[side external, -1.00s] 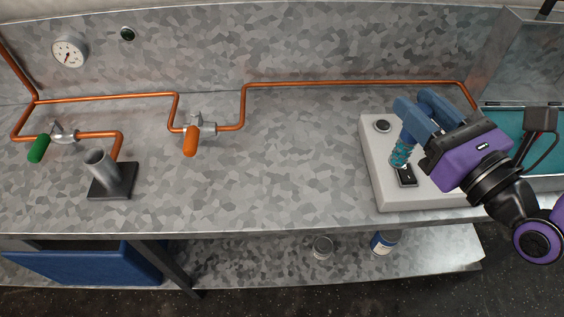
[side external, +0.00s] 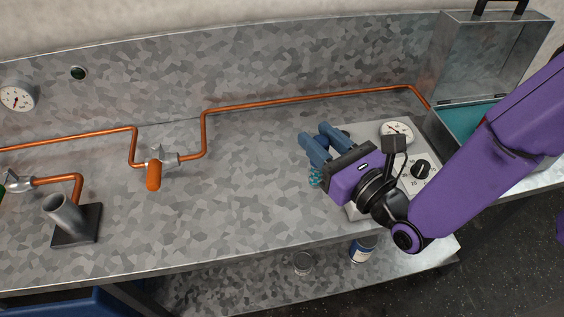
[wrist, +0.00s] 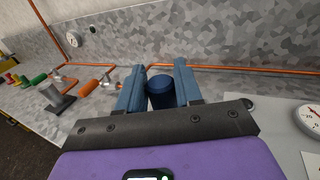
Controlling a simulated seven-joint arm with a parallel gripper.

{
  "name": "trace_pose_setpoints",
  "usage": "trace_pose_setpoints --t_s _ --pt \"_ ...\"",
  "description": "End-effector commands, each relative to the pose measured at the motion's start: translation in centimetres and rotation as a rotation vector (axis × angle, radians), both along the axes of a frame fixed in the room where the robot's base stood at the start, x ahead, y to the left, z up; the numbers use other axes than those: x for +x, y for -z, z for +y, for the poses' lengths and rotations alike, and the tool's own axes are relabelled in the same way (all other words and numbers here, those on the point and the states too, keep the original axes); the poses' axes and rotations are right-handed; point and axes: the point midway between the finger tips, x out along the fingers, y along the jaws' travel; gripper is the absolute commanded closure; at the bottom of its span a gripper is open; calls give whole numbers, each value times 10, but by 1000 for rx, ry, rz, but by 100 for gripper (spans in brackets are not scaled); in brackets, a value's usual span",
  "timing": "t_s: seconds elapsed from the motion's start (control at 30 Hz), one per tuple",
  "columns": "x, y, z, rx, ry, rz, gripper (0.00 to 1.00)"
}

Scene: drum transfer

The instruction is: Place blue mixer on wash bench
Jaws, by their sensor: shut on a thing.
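My gripper (side external: 316,139) is shut on the blue mixer (side external: 316,178), with its blue fingers on either side of it. In the side view only a small teal-blue patterned part of the mixer shows, below the fingers; the rest is hidden. In the wrist view the round dark-blue top of the mixer (wrist: 160,84) stands between the fingers. The gripper is over the left edge of the white control box, beside the bare metal wash bench (side external: 240,190). I cannot tell whether the mixer's lower end touches the bench.
The white control box (side external: 413,152) carries a dial and a black knob (side external: 421,169). An open metal case (side external: 480,60) stands at right. A copper pipe (side external: 310,98) with an orange-handled valve (side external: 153,175) runs along the back. A grey tube holder (side external: 70,220) stands left. The bench middle is clear.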

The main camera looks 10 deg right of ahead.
Motion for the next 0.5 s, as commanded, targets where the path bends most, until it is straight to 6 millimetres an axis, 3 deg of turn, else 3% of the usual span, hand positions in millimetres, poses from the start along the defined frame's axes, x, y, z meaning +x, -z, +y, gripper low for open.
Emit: trace_pose_setpoints --t_s 0.1,0.3,0.5 --pt "16 13 16 0 2 -1 100" --pt "32 42 33 -1 2 -1 100" --pt "42 58 44 2 1 -2 100"
